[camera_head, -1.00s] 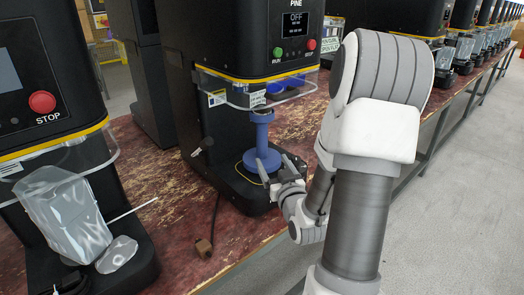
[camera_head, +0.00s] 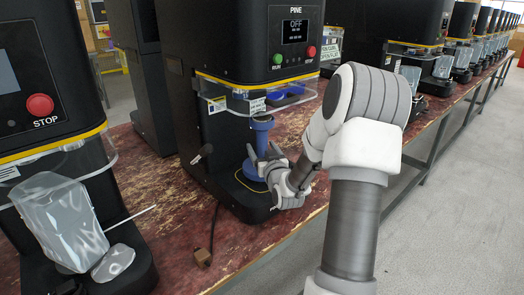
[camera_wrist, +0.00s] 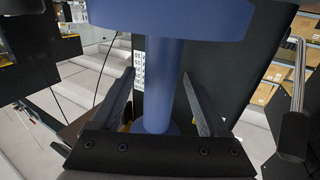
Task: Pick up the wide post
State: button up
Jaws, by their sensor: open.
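The wide post is a blue spool-shaped post (camera_head: 261,134) with a slim stem and broad round ends. It stands upright on the black base of the machine labelled PINE. My gripper (camera_head: 263,161) is at the post's lower part, partly hiding it in the head view. In the wrist view my gripper (camera_wrist: 158,76) is open, with one dark finger on each side of the blue stem (camera_wrist: 163,90). A wide blue end (camera_wrist: 170,18) fills the top of that view. I cannot tell whether either finger touches the stem.
Another machine with a STOP button (camera_head: 40,107) and a clear bag (camera_head: 60,215) stands at left.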

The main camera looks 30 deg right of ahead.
grip_shut()
jog(key=shift+w+r, duration=0.1)
dwell(0.3)
jog(key=shift+r, duration=0.1)
